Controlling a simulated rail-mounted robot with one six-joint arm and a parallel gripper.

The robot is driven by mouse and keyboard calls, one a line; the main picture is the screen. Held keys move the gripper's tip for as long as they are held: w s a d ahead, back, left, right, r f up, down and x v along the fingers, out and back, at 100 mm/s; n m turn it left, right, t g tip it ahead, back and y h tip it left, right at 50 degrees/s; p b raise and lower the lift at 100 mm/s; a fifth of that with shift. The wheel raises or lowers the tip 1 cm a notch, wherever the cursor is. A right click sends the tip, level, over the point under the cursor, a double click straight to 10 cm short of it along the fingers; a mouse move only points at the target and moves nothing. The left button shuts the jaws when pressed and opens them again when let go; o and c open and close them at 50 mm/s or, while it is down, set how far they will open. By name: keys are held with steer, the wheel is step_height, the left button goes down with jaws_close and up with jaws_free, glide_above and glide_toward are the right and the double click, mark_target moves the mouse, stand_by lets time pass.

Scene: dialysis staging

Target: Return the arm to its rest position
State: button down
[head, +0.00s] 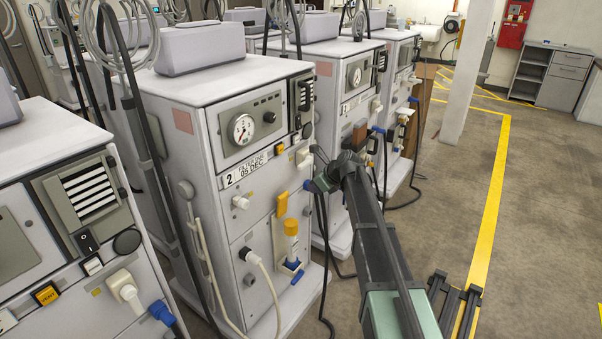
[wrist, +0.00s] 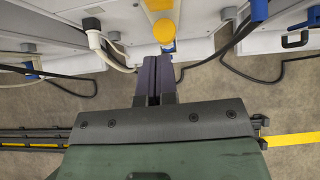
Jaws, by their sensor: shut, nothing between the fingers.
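My gripper (wrist: 157,62) shows in the wrist view with its two dark fingers closed together and nothing between them. In the head view my arm reaches up from the lower right, and its wrist end is beside the front of the dialysis machine labelled 2 (head: 243,217). The fingertips are hard to make out there. A yellow-capped bottle (head: 291,240) stands in a holder low on that machine's front. In the wrist view a round yellow cap (wrist: 164,28) lies just beyond the fingertips; the fingers look apart from it.
Another machine (head: 75,215) stands at left and more (head: 352,75) stand behind along the row. Dark hoses (head: 322,265) hang near my arm. A white pillar (head: 467,70) and grey cabinet (head: 551,75) stand farther back. The floor right of the yellow line (head: 490,205) is clear.

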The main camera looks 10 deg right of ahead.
steer(key=s+a+r+n+g+h+p, duration=0.15)
steer(key=s+n+p, duration=0.25)
steer(key=s+n, duration=0.65)
steer(key=s+a+r+n+g+h+p, duration=0.1)
steer(key=s+r+n+g+h+p, duration=0.45)
steer(key=s, duration=0.85)
steer(key=s+a+n+t+y+p, duration=0.1)
steer(key=s+n+p, duration=0.1)
steer(key=s+n, duration=1)
step_height(320, 180, down, 54)
steer(key=m+b, duration=0.1)
steer(key=b, duration=5.2)
steer(key=shift+b, duration=0.35)
